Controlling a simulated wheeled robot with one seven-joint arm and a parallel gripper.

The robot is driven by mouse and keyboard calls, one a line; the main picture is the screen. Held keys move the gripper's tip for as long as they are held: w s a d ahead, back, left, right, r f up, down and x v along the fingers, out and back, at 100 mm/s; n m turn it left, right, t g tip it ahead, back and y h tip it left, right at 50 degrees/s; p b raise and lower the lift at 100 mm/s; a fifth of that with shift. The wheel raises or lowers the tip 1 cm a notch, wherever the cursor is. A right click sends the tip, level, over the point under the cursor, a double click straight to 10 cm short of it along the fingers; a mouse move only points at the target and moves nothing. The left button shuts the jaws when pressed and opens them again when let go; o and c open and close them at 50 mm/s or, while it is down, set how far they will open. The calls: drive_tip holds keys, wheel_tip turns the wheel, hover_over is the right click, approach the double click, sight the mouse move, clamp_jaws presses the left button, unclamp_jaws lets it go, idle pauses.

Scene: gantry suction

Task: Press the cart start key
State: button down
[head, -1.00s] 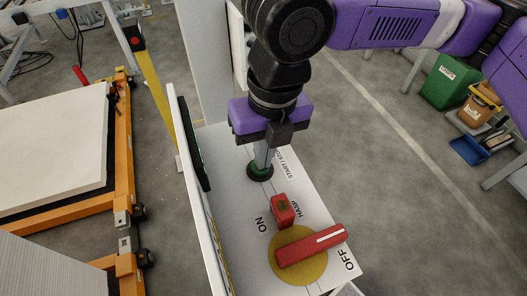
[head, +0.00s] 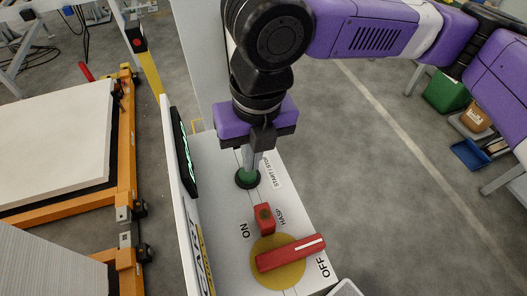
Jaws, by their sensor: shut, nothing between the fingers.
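The start key is a green round button (head: 247,178) in a dark collar on the white control panel (head: 217,215). A START / STOP label lies just right of it. My gripper (head: 249,172) points down with its fingers shut and empty. Its fingertips are over the green button and appear to touch it. The fingers partly cover the button, so how far it is pushed in cannot be seen.
A red HASP block (head: 264,219) and a red rotary handle (head: 290,254) on a yellow disc stand nearer on the panel. A dark display (head: 185,150) with green marks is on the left upright plate. An orange cart frame (head: 127,175) stands left.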

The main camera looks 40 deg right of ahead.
wheel_tip(320, 180, up, 10)
drive_tip(key=shift+s+d+b, duration=0.3)
drive_tip(key=shift+d, duration=0.05)
idle(1.4)
